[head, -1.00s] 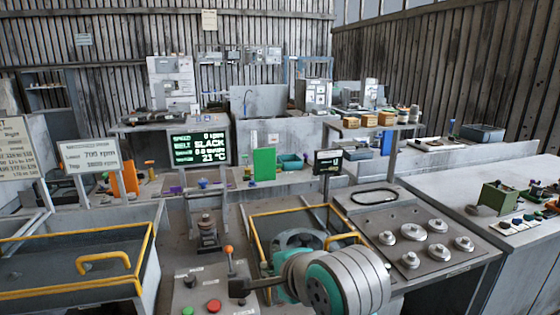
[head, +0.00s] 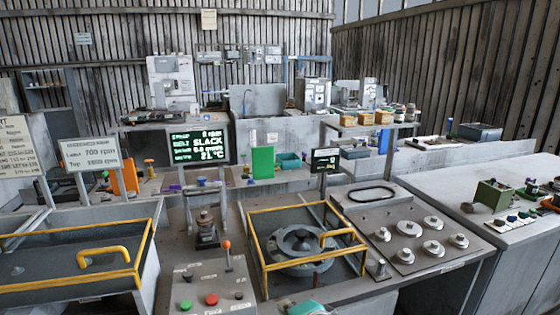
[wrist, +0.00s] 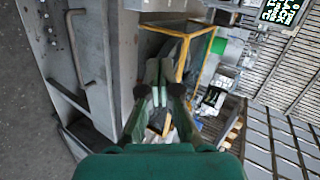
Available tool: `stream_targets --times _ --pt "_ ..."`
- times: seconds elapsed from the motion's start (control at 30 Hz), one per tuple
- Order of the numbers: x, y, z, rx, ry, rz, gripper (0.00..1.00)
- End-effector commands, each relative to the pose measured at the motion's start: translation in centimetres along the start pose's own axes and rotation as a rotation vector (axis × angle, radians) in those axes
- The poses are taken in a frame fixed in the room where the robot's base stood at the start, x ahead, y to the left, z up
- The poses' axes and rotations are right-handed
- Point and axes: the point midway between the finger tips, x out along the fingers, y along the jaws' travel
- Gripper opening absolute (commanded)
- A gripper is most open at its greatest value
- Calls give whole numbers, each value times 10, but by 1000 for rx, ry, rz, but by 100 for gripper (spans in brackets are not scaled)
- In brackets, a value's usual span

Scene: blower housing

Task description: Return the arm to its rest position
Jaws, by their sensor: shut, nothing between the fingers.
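My gripper (wrist: 159,98) shows in the wrist view with its two fingers together and nothing held between them. The wrist view is turned on its side. Beyond the fingertips is the yellow-framed guard (wrist: 203,45) of the blower housing, apart from the gripper as far as I can tell. In the head view only a small teal piece of my arm shows at the bottom edge; the gripper is out of that view. The blower housing (head: 300,262) sits inside the yellow guard (head: 258,262), now unobstructed.
A control box (head: 212,288) with red and green buttons stands left of the guard. A panel with several round metal pieces (head: 410,228) lies to the right. A screen (head: 198,146) reads SLACK. A grey cabinet side with a handle (wrist: 88,48) is close in the wrist view.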

Motion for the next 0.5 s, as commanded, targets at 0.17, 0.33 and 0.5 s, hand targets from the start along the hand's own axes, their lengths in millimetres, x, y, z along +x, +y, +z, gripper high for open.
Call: stream_targets --times 0.17,0.33,0.5 --pt "6 62 -7 -95 44 -13 0" --pt "2 114 -12 -196 91 -27 0" --pt "-11 165 -14 -303 143 -34 0"
